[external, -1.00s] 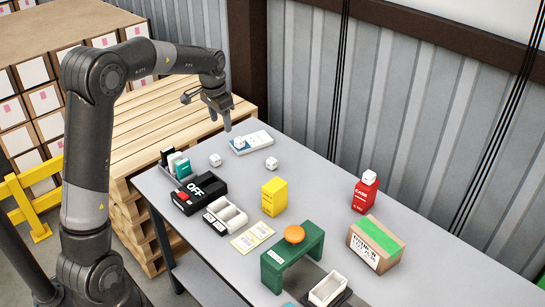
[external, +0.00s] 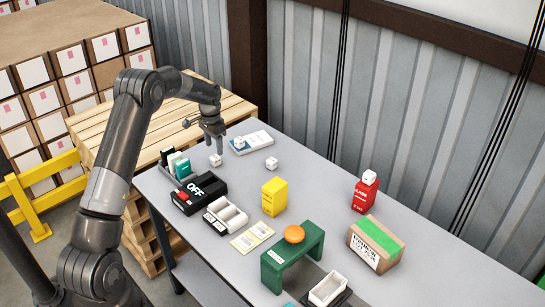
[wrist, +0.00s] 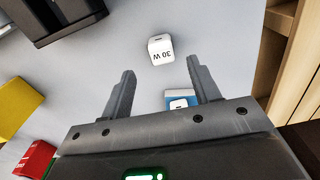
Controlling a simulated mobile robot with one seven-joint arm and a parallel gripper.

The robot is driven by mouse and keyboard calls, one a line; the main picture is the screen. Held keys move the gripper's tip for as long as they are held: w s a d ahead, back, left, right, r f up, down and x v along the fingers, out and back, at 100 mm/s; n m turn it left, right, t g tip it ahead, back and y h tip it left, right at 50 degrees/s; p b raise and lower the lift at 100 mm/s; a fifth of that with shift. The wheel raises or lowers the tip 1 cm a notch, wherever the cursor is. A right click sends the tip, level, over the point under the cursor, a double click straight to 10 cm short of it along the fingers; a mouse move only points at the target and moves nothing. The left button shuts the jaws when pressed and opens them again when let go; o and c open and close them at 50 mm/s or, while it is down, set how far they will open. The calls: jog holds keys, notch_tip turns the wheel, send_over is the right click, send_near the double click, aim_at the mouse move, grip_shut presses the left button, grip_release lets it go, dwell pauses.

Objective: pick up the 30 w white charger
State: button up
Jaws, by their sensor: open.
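The 30 W white charger (wrist: 161,50) is a small white cube marked "30 W" in the wrist view. It appears to be the white cube (external: 215,161) on the grey table below my gripper in the external view. My gripper (external: 214,148) is open and empty above the table, close to that cube. In the wrist view the fingers of my gripper (wrist: 160,84) are spread, with the charger just beyond their tips and roughly centred between them. I see no contact.
Another white cube (external: 240,143) sits on a blue-and-white booklet (external: 257,139). A further white cube (external: 271,164) lies to the right, and one (external: 369,177) tops a red box (external: 364,197). A black OFF box (external: 200,190) stands nearby. The table (external: 320,180) is clear mid-right.

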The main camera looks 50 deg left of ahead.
aim_at(215, 156)
notch_tip(215, 156, down, 7)
jog(key=shift+a+r, duration=0.1)
jog(key=shift+r, duration=0.05)
jog(key=shift+c, duration=0.6)
jog(key=c, duration=0.9)
jog(key=shift+c, duration=0.3)
jog(key=shift+r, duration=0.15)
